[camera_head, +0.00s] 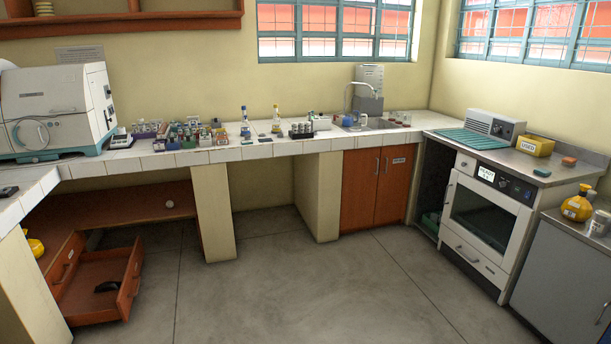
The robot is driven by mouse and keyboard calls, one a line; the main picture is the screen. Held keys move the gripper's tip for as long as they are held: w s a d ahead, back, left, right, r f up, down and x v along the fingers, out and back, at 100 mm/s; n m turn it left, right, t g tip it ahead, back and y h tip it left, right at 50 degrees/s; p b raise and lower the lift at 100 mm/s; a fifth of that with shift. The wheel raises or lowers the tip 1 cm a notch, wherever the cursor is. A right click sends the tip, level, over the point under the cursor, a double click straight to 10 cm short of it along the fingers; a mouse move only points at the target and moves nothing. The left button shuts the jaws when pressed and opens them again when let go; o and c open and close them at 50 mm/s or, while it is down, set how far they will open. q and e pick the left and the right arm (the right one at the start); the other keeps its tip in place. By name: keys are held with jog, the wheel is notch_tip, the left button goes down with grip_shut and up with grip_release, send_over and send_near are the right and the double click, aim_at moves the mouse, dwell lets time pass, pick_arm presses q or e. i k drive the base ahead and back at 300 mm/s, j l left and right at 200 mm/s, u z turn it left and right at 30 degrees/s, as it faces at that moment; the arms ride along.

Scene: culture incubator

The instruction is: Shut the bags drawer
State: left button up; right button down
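An orange-brown wooden drawer (131,283) stands pulled out at the lower left, under the left counter. Its front faces right and carries a small handle. A dark object (107,286) lies inside it; I cannot tell what it is. I cannot read a label that marks either one as the bags drawer. Neither of my grippers is in view.
The grey floor (285,285) is clear in the middle. A counter pillar (213,212) stands behind and right of the drawer. The white oven-like unit (486,220) and grey cabinet (563,281) stand at the right. Racks and bottles crowd the white tiled counter (112,165).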

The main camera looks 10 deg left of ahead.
aim_at(78, 300)
jog(key=i+u, duration=0.25)
jog(key=i, duration=0.35)
jog(key=i+l+u, duration=0.2)
jog(key=i, duration=0.4)
